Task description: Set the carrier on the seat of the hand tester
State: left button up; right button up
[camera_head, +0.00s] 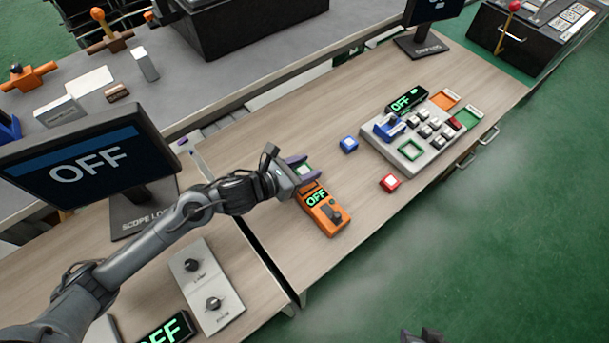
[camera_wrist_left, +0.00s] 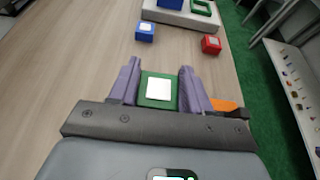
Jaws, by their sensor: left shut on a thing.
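The orange hand tester (camera_head: 325,212) lies on the wooden bench, its display reading OFF and a dark knob at its near end. My left gripper (camera_head: 299,168) is over its far end, with purple fingers shut on a green carrier (camera_head: 305,171) with a white centre. The carrier also shows between the fingers in the left wrist view (camera_wrist_left: 158,90). An orange edge of the tester (camera_wrist_left: 224,104) shows beside the right finger there. The tester's seat is hidden; I cannot tell whether the carrier touches it. A dark part at the head view's bottom edge may be my right gripper (camera_head: 422,336), mostly cut off.
A blue block (camera_head: 349,144) and a red block (camera_head: 389,182) lie right of the tester. Beyond them is a grey panel (camera_head: 411,155) with keys and a green-framed seat. A monitor reading OFF (camera_head: 87,166) stands at left. The bench around the tester is mostly clear.

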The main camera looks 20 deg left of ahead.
pick_arm(q)
jog(key=shift+f+b, duration=0.65)
jog(key=shift+f, duration=1.35)
jog(key=shift+f, duration=0.2)
jog(key=o, duration=1)
jog(key=shift+r, duration=0.15)
